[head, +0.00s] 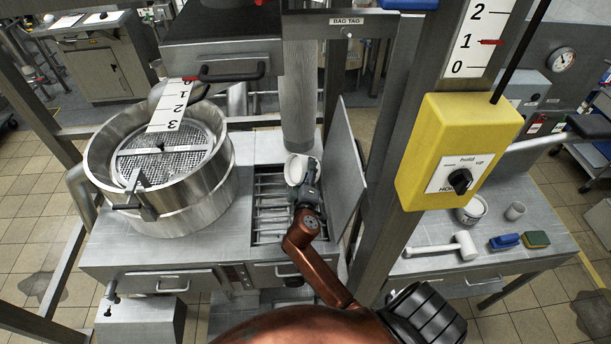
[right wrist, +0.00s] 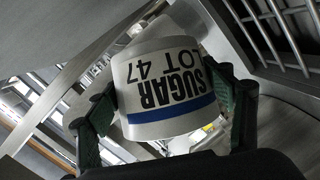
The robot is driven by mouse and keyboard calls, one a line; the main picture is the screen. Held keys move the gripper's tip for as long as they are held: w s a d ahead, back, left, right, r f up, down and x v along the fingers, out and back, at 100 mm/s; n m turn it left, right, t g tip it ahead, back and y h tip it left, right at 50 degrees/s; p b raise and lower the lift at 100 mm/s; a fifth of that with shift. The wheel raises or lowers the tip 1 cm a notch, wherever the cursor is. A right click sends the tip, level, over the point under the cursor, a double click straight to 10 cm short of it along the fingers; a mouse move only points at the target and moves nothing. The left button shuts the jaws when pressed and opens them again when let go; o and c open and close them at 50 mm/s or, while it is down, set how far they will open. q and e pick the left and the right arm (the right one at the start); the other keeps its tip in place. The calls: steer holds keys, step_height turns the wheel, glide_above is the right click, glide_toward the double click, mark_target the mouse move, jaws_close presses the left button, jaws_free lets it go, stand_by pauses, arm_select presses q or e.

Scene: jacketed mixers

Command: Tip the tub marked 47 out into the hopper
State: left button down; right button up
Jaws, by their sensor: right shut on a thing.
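The white tub with a blue band, marked SUGAR LOT 47 (right wrist: 165,90), is between the green-padded fingers of my right gripper (right wrist: 165,108); its lettering is upside down in the right wrist view. In the head view the tub (head: 297,168) is a small white shape at the end of my copper arm, above the far part of the barred hopper opening (head: 268,212). It looks tilted; its contents cannot be made out. My right gripper (head: 306,190) is shut on it. The hopper's bars also show in the right wrist view (right wrist: 275,35). My left gripper is not in view.
A raised metal lid (head: 345,165) stands right of the opening, and a vertical pipe (head: 299,95) rises behind it. A round sieve (head: 160,190) is at left. A yellow control box (head: 455,145) hangs in front.

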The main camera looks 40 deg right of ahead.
steer(key=shift+w+a+f+n+t+h+b, duration=0.1)
steer(key=shift+a+f+n+t+h+b, duration=0.2)
steer(key=shift+n+b, duration=0.5)
steer(key=shift+a+f+n+h+b, duration=0.1)
steer(key=shift+f+n+h+b, duration=0.25)
steer(key=shift+b, duration=0.7)
steer(key=n+b, duration=0.1)
steer(key=a+n+b, duration=0.1)
steer(key=shift+w+a+f+t+h+b, duration=0.1)
steer(key=shift+f+t+h+b, duration=0.2)
steer(key=shift+t+b, duration=0.1)
steer(key=shift+a+n+b, duration=0.25)
steer(key=shift+n+b, duration=0.2)
steer(key=shift+n, duration=0.2)
stand_by(1.2)
